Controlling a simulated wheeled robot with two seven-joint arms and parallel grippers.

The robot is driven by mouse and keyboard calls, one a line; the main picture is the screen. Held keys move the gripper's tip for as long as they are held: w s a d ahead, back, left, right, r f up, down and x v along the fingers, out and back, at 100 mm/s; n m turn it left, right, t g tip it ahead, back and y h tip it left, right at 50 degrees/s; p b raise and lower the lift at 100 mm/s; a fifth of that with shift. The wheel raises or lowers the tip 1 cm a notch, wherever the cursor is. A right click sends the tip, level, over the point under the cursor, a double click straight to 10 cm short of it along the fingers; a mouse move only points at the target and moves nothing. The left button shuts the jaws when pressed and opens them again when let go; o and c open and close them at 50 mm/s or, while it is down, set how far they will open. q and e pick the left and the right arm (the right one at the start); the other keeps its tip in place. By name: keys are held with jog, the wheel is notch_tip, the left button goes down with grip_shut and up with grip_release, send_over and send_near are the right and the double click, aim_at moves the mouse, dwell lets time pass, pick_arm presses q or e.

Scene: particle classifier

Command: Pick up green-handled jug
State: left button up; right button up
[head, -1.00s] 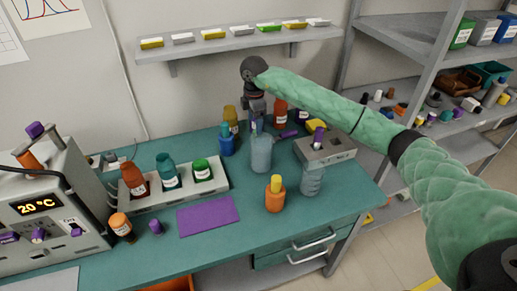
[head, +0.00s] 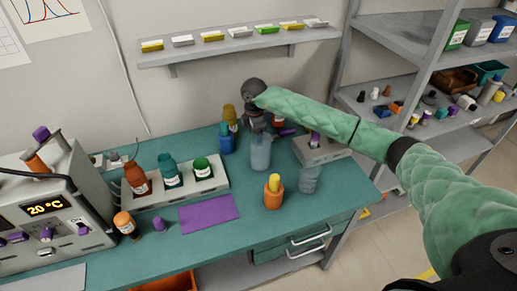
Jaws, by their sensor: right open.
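I cannot make out a green handle on any vessel. My right gripper is open and points down at the vessel's top, from the arm crossing in from the right. Whether its fingers touch the vessel is unclear, as the wrist hides the jaws in part. My left gripper is not in view.
An orange bottle (head: 273,194) and a clear ribbed container (head: 309,178) stand in front, right of the vessel. A blue bottle (head: 226,138) stands close on its left. A grey block (head: 318,152) is at right. A purple mat (head: 208,214) lies bare at front.

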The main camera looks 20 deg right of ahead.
grip_shut()
dwell(0.3)
jog(key=shift+r, duration=0.1)
